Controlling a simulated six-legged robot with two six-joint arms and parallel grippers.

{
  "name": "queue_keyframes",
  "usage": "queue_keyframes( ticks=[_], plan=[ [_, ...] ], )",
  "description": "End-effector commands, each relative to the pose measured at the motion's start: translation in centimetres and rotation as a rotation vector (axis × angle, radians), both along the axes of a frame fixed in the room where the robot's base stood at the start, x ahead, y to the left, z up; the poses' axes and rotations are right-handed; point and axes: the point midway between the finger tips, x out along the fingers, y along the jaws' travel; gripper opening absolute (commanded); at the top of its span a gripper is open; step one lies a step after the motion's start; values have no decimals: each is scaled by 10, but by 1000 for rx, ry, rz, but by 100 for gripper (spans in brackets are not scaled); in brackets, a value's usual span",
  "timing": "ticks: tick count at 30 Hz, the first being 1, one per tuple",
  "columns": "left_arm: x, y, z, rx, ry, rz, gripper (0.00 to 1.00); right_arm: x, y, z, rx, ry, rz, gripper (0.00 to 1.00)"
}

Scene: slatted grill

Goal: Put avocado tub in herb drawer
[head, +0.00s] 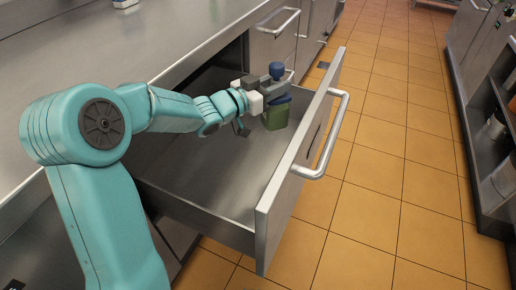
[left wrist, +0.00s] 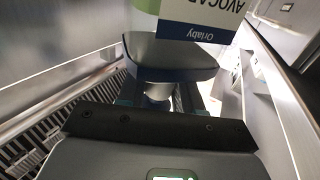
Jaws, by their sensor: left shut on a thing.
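The avocado tub (head: 277,116) is green with a dark blue part by the gripper. In the left wrist view its label (left wrist: 195,28) shows part of the word AVOCADO, at the top. My left gripper (head: 268,93) is shut on the upper part of the tub. It holds the tub upright within the open drawer (head: 215,180), near the far end and close to the front panel. I cannot tell whether the tub's base touches the drawer floor. The drawer is pulled out, with a steel front and bar handle. My right gripper is not in view.
The steel counter (head: 120,45) runs along the left above the drawer. More closed drawers (head: 273,40) stand beyond. The orange tiled floor (head: 390,150) is clear. A shelf unit (head: 490,120) stands at the right. The rest of the drawer looks empty.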

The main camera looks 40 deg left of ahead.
Motion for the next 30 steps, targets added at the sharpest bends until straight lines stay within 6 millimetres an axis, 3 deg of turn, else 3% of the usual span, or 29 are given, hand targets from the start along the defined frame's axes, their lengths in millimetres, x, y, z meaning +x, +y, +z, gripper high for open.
queue_keyframes(
  ticks=[1, 3, 12, 20, 26, 30],
  plan=[
    [1, 1, -22, -1, 2, 0, 0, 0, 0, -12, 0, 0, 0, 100],
    [1, 1, -43, -2, 4, 1, 0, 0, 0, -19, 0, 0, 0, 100],
    [3, 2, -114, 0, 0, 1, 0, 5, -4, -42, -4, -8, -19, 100],
    [2, 2, -133, 0, -1, 1, 0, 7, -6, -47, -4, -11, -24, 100],
    [2, 2, -165, -1, 1, 0, 0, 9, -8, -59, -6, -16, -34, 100],
    [2, 2, -168, 1, -3, 0, 0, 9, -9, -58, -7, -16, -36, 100]
  ],
)
